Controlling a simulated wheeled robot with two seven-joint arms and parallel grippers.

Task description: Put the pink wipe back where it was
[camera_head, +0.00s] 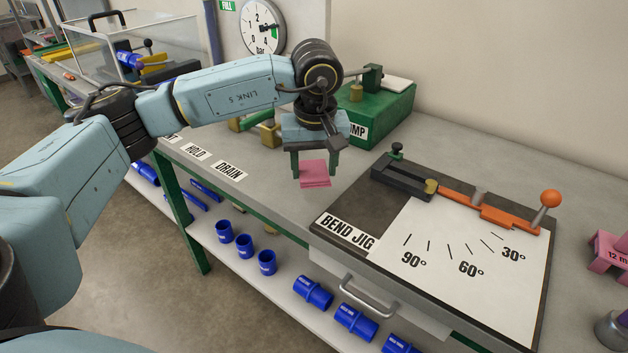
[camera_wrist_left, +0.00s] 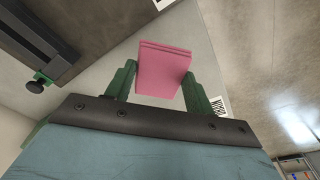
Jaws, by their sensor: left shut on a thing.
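The pink wipe (camera_head: 315,173) is a flat folded pad between the green fingers of my left gripper (camera_head: 315,166). My left gripper is shut on it, at the grey bench top between the DRAIN label and the bend jig. I cannot tell whether the wipe touches the bench. In the left wrist view the pink wipe (camera_wrist_left: 164,72) stands out beyond the fingertips of the left gripper (camera_wrist_left: 160,85). My right gripper is not in view.
The bend jig (camera_head: 470,262), with its orange lever (camera_head: 490,212), lies to the right. A green pump box (camera_head: 385,112) stands behind the gripper. HOLD and DRAIN labels (camera_head: 229,170) mark the bench's front edge. Blue fittings (camera_head: 267,262) stand on the lower shelf. A pink block (camera_head: 606,252) is far right.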

